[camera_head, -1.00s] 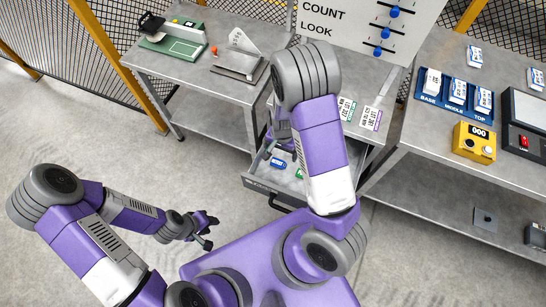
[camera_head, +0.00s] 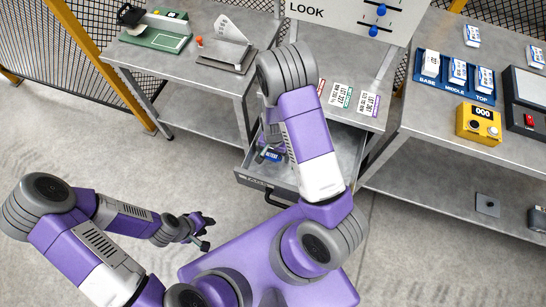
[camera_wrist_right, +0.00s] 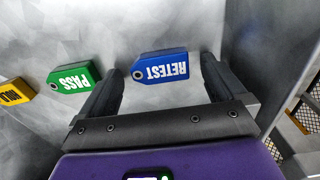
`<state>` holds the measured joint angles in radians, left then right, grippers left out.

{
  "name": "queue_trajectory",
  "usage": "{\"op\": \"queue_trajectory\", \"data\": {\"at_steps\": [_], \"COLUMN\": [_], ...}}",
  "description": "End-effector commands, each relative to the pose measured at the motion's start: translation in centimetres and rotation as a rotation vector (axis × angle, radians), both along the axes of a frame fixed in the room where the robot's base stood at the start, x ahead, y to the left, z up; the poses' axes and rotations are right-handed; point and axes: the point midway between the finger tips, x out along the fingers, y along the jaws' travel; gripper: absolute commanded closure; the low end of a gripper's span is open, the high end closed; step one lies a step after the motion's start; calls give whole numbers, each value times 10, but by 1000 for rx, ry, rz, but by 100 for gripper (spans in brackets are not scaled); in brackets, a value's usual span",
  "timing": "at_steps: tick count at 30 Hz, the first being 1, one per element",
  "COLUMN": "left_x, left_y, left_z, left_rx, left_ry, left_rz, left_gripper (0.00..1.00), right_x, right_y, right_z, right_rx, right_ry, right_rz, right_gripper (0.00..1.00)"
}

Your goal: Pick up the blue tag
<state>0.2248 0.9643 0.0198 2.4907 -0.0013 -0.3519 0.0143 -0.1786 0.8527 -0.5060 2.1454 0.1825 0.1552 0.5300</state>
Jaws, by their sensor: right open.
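The blue tag (camera_wrist_right: 160,68), lettered RETEST, lies flat in the open metal drawer (camera_head: 265,183). In the head view the blue tag (camera_head: 271,156) shows partly below my right arm. My right gripper (camera_wrist_right: 162,70) is open, with one finger on each side of the blue tag. The tag sits between the fingertips, and I cannot tell if they touch it. My left gripper (camera_head: 207,233) is open and empty over the floor, left of the drawer.
A green PASS tag (camera_wrist_right: 74,77) lies just left of my right gripper's left finger. A yellow tag (camera_wrist_right: 14,92) lies further left. Drawer walls stand close around. The bench holds labelled cards; a blue rack (camera_head: 454,80) and a yellow counter box (camera_head: 478,123) stand at right.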

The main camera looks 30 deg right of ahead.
Motion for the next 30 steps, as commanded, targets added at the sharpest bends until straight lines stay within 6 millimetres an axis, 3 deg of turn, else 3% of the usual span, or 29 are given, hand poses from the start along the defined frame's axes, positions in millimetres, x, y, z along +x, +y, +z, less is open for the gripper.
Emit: {"op": "queue_trajectory", "data": {"at_steps": [6, 18, 25, 30], "left_x": [0, 0, 0, 0], "left_y": [0, 0, 0, 0], "left_z": [0, 0, 1, 10], "left_rx": [0, 0, 0, 0], "left_ry": [0, 0, 0, 0], "left_rz": [0, 0, 0, 0], "left_gripper": [62, 62, 62, 62], "right_x": [1, 0, 0, 1], "right_y": [0, 0, 0, 0], "right_z": [0, 0, 3, 27], "right_rx": [0, 0, 0, 0], "right_ry": [-1, -1, -1, -4], "right_rz": [0, 0, 0, 0], "right_gripper": [4, 62, 62, 62]}}
